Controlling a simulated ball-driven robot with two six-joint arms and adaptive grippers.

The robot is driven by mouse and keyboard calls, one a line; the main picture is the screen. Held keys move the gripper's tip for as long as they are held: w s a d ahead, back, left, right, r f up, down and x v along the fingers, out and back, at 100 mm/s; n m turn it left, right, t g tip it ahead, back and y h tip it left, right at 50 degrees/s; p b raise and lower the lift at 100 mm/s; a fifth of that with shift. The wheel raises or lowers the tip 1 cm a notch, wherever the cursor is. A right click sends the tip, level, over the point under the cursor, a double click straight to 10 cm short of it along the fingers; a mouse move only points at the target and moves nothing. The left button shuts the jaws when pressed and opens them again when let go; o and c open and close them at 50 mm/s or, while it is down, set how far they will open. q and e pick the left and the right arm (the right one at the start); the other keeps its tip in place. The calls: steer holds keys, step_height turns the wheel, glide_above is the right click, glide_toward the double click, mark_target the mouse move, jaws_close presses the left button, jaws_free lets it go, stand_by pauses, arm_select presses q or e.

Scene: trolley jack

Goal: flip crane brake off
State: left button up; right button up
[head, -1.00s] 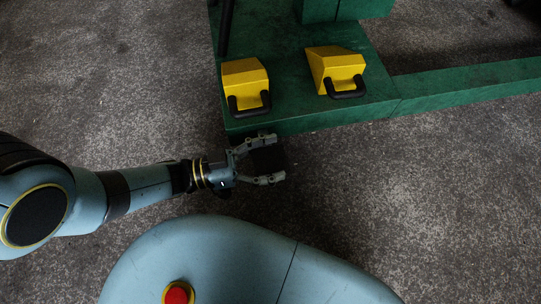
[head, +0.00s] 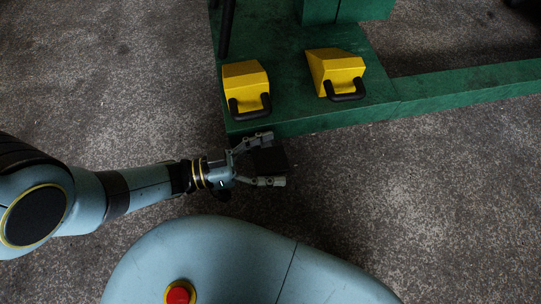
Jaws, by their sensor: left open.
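The green crane base (head: 290,107) stands on the floor at the upper middle of the head view. Two yellow wedge-shaped blocks with black handles sit on it: a left one (head: 245,76) and a right one (head: 336,66). I cannot tell from this view which part is the brake. My left gripper (head: 276,159) is open and empty, just in front of the base's near edge, below the left yellow block. Its fingers point to the right. My right gripper is not in the view.
A green beam (head: 470,82) runs from the base to the right edge. A green post (head: 340,9) rises at the top, and a dark bar (head: 226,28) stands at the base's left side. The grey floor (head: 430,200) is clear at right and left.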

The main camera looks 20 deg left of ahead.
arm_select(q)
steer(key=v, duration=1.2)
steer(key=shift+d, duration=0.1)
